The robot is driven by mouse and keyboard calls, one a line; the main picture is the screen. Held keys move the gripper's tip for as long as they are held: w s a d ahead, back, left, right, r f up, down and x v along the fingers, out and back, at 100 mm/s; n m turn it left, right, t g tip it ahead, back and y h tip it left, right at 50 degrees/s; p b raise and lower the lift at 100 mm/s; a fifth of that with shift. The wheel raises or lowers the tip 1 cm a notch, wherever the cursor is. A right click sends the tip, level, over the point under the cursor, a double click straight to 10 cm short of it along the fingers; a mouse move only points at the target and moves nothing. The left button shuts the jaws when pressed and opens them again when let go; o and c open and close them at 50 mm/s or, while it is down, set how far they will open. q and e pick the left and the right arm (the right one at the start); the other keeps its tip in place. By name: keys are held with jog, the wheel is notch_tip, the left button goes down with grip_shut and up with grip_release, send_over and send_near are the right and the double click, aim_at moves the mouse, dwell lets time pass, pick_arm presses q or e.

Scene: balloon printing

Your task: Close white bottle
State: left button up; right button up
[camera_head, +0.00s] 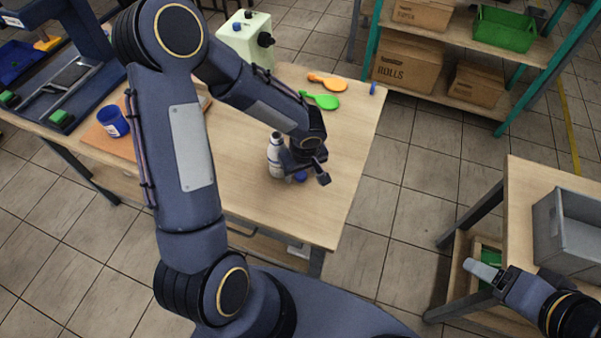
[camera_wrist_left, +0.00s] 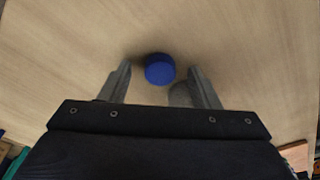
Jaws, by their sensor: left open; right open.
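The white bottle (camera_head: 275,156) stands upright on the wooden table, just left of my left gripper in the head view. Its top looks white. A small blue cap (camera_head: 300,177) lies on the table under the gripper; it also shows in the left wrist view (camera_wrist_left: 160,69), just beyond and between the fingertips. My left gripper (camera_head: 308,178) is open, points down and holds nothing. A rounded grey shape beside its right finger in the wrist view is unclear. My right gripper (camera_head: 484,271) is open at the lower right, far from the bottle.
A green balloon (camera_head: 321,100) and an orange balloon (camera_head: 328,81) lie further back on the table (camera_head: 345,135). A pale green machine (camera_head: 246,40) stands behind. A blue cup (camera_head: 113,121) is at the left. A grey bin (camera_head: 567,232) sits on the right table. The table's right part is clear.

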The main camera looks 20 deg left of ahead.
dwell(0.3)
pick_arm(q)
jog(key=c, duration=1)
jog(key=shift+c, duration=0.3)
jog(key=shift+r, duration=0.3)
notch_tip(320, 180, up, 2)
jog(key=shift+w+r, duration=0.1)
jog(key=s+a+r, duration=0.2)
jog(key=s+r, duration=0.3)
jog(key=s, duration=0.1)
jog(key=s+a+r, duration=0.3)
jog(key=s+r, duration=0.2)
jog(key=s, duration=0.2)
jog(key=shift+a, duration=0.3)
